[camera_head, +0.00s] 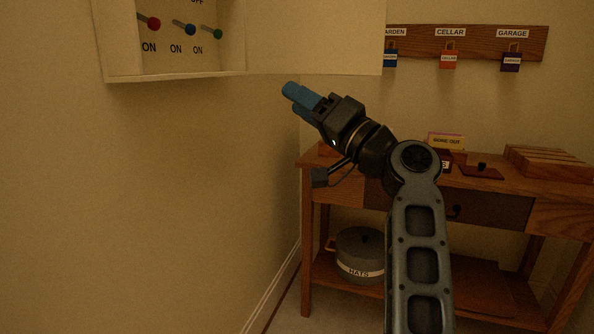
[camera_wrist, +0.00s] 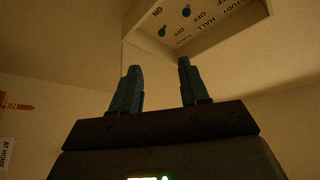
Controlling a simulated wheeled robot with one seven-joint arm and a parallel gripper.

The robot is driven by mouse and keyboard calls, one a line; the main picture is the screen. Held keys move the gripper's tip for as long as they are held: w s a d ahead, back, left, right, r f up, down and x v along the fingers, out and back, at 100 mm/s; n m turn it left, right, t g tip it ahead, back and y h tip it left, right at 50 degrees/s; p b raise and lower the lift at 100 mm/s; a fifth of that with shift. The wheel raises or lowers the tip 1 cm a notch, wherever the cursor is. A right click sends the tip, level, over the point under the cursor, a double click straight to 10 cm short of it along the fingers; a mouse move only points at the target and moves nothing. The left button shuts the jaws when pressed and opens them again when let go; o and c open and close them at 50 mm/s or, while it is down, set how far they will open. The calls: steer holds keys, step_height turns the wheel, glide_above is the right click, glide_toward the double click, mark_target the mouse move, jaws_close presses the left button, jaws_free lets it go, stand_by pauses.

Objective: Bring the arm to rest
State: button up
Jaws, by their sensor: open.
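My arm reaches up from the lower right in the head view, and my gripper (camera_head: 300,98) points up and to the left. It is below the open switch cabinet, apart from it and empty. In the wrist view my gripper (camera_wrist: 160,88) shows its two blue fingers spread apart with nothing between them. The cabinet (camera_head: 180,75) is on the left wall. Inside it are a red-knobbed lever (camera_head: 153,23), a blue-knobbed lever (camera_head: 190,29) and a green-knobbed lever (camera_head: 217,34), each beside an ON label. The cabinet's upper part is cut off.
The cabinet door (camera_head: 315,40) stands open above my gripper. A wooden desk (camera_head: 312,162) stands behind my arm, with a pot labelled HATS (camera_head: 360,255) on its lower shelf. A key rack (camera_head: 485,42) hangs on the back wall. The space left of my arm is free.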

steer(key=s+d+f+m+t+h, duration=0.1)
steer(key=s+d+f+h, duration=0.25)
steer(key=f, duration=0.55)
steer(key=s+d+f+m+h, duration=0.1)
steer(key=s+d+f+h, duration=0.2)
steer(key=f, duration=0.6)
steer(key=s+d+f+m+t+h, duration=0.1)
steer(key=d+f+m+h, duration=0.15)
steer(key=d+f, duration=0.4)
steer(key=s+d+f+h, duration=0.3)
steer(key=s+d+f, duration=0.1)
steer(key=s+f, duration=0.4)
steer(key=s+d+f+h, duration=0.25)
steer(key=s+f, duration=0.45)
steer(key=s, duration=0.4)
steer(key=s+d+n+g+h, duration=0.1)
steer(key=s+d+n+h, duration=0.15)
steer(key=s, duration=1.45)
steer(key=s+a+r, duration=0.1)
steer(key=s+r, duration=0.5)
steer(key=s, duration=0.6)
step_height(320, 180, up, 19)
steer(key=p, duration=1.9)
steer(key=shift+s+a+r+g, duration=0.15)
steer(key=shift+a+r+g, duration=0.05)
steer(key=shift+g, duration=0.1)
steer(key=shift+f, duration=0.1)
steer(key=shift+c, duration=0.4)
